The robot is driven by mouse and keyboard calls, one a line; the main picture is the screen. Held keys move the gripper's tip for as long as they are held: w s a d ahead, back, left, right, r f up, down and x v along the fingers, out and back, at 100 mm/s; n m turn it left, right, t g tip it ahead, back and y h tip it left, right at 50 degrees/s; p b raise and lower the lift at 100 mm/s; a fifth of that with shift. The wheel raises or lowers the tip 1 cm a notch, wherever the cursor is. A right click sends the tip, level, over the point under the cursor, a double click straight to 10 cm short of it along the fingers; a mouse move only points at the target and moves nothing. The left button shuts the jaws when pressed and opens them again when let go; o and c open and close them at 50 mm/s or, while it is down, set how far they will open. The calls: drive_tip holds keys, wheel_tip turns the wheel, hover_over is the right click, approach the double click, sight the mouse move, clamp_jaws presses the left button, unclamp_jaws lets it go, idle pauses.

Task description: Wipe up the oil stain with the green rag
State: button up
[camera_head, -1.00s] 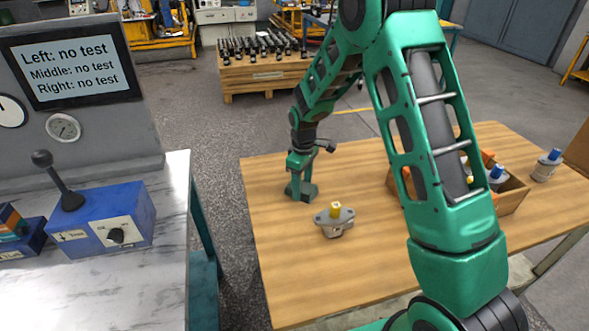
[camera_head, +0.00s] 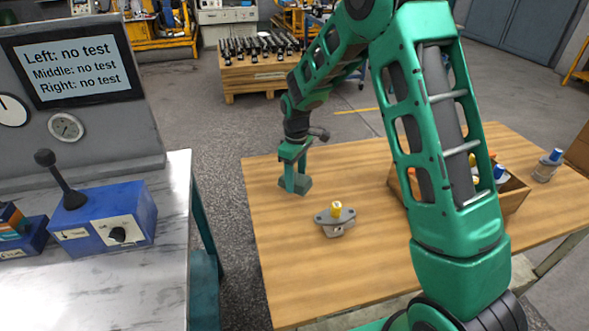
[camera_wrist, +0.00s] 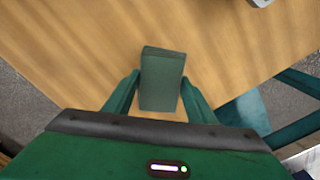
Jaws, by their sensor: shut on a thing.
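The green rag (camera_wrist: 162,78) is a dark green folded block between the two fingers of my gripper (camera_wrist: 158,98) in the wrist view. In the head view my gripper (camera_head: 294,183) is shut on the rag (camera_head: 301,186) at the left part of the wooden table (camera_head: 290,270). The rag is at or very near the table top; I cannot tell if it presses on it. No oil stain can be made out on the visible wood.
A grey hydraulic motor with a yellow cap (camera_head: 335,219) stands right of my gripper. A wooden box (camera_head: 513,193) with several parts is farther right, partly behind my arm. A blue-capped part (camera_head: 548,165) stands beyond it. The marble bench (camera_head: 110,285) is left, across a gap.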

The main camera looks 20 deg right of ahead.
drive_tip(key=shift+r, duration=1.95)
